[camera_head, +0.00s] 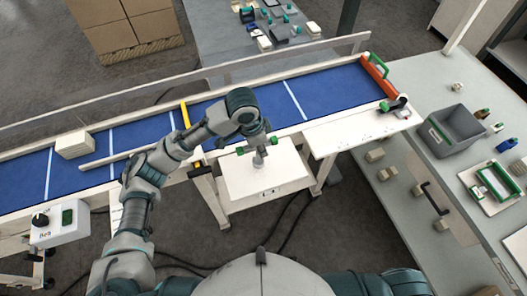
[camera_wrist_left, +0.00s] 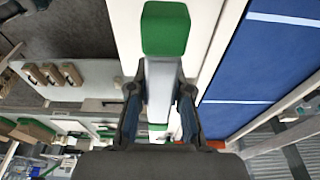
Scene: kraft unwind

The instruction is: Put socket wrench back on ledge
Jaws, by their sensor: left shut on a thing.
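My left gripper (camera_head: 257,143) is above a white ledge-like stand (camera_head: 250,187) at the conveyor's near side. It is shut on what looks like the socket wrench, a grey bar with green ends (camera_head: 273,141). A short grey part (camera_head: 258,162) points down from it toward the stand top; I cannot tell whether it touches. In the left wrist view the wrench's bar (camera_wrist_left: 160,90) lies between the two dark fingers, with a green end cap (camera_wrist_left: 165,28) nearest the top. My right gripper is not in view.
A blue conveyor (camera_head: 330,92) with white rails runs behind the stand. A white shelf (camera_head: 350,132) with a dark tool is to the right. A grey bin (camera_head: 446,133) stands on the right table. A control box (camera_head: 58,222) is at left.

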